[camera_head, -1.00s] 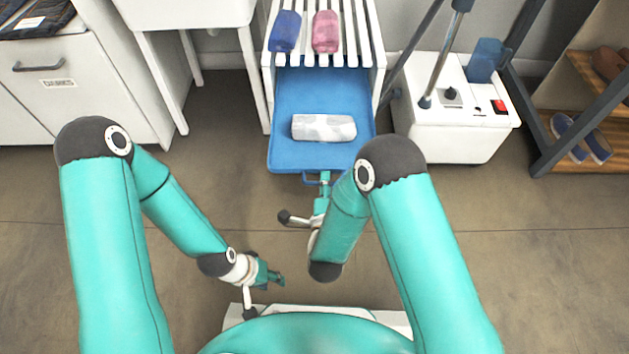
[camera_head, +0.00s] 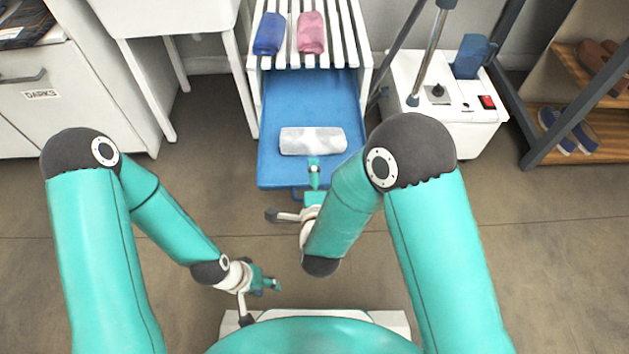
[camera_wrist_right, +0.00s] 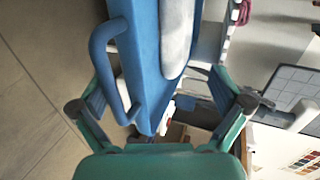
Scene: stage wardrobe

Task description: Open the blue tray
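The blue tray (camera_head: 265,165) extends out from under a white slatted rack and holds a white-grey roll (camera_head: 313,141). In the right wrist view the blue handle (camera_wrist_right: 101,62) stands out from the tray front (camera_wrist_right: 146,60). There, my right gripper's fingers (camera_wrist_right: 160,78) are spread wide with the tray front between them, not closed on the handle. My left gripper (camera_head: 272,284) is low and away from the tray; its finger opening is unclear.
The white slatted rack (camera_head: 366,60) carries a blue roll (camera_head: 269,34) and a pink roll (camera_head: 311,32). A white machine (camera_head: 440,115) stands close to the right. A white cabinet (camera_head: 90,90) is at left. The floor before the tray is clear.

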